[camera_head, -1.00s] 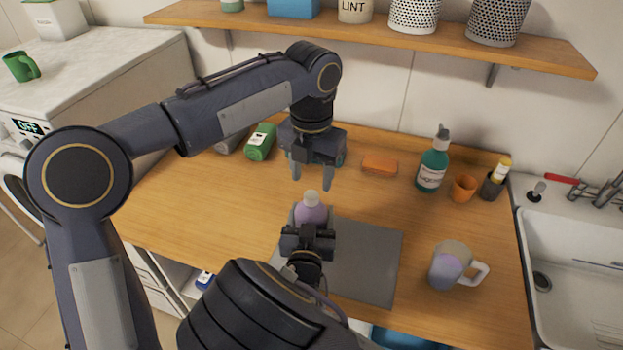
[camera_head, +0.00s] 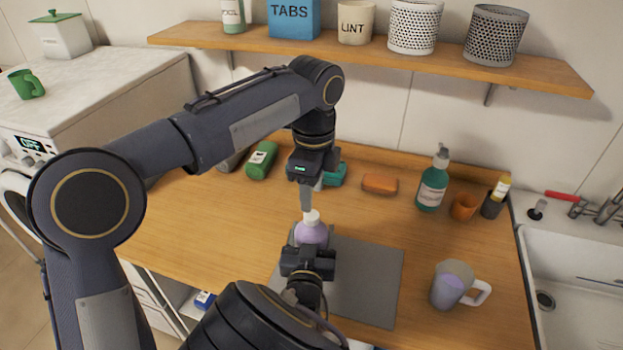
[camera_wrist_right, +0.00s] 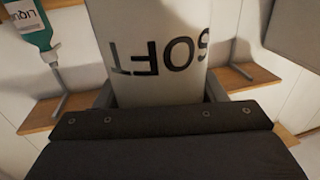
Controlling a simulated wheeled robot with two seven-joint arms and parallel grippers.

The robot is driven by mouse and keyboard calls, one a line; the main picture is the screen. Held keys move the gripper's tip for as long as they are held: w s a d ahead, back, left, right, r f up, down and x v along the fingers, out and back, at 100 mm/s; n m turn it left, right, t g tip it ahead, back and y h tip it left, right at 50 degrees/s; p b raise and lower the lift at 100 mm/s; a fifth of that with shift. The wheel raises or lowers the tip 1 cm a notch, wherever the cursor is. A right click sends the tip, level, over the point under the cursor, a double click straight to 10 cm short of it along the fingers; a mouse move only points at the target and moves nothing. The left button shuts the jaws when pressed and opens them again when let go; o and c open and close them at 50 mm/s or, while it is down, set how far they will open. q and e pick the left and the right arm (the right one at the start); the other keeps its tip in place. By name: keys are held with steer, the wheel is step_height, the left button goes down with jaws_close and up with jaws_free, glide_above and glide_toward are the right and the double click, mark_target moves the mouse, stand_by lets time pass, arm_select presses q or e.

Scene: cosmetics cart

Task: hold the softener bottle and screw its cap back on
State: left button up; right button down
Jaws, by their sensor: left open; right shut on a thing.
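The purple softener bottle (camera_head: 311,235) stands upright over the grey mat (camera_head: 368,285). Its white top (camera_head: 311,217) shows in the head view; I cannot tell whether this is the cap or how it is seated. My right gripper (camera_head: 307,257) is shut on the bottle's body from the near side. In the right wrist view the bottle (camera_wrist_right: 155,45) fills the middle, with upside-down "SOFT" lettering, between the fingers (camera_wrist_right: 160,97). My left gripper (camera_head: 306,208) is open and points down at the white top. Its fingers line up in this view, so their gap is hidden.
Behind the left gripper lie a teal item (camera_head: 336,174) and a green bottle (camera_head: 262,160). An orange sponge (camera_head: 380,184), teal pump bottle (camera_head: 432,187), orange cup (camera_head: 462,207) and jug (camera_head: 452,286) are to the right. A shelf (camera_head: 375,55) runs above.

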mark_target(312, 215)
arm_select(q)
steer(key=n, duration=0.5)
steer(key=shift+r+n, duration=0.3)
steer(key=n, duration=0.2)
steer(key=shift+r+n, duration=0.15)
steer(key=shift+n, duration=0.25)
steer(key=n, duration=0.4)
steer(key=shift+r+n, duration=0.25)
steer(key=shift+n, duration=0.15)
steer(key=n, duration=0.5)
steer(key=shift+r, duration=0.3)
steer(key=shift+f, duration=4)
steer(key=shift+c, duration=0.3)
jaws_close()
steer(key=shift+o, duration=1.1)
jaws_free()
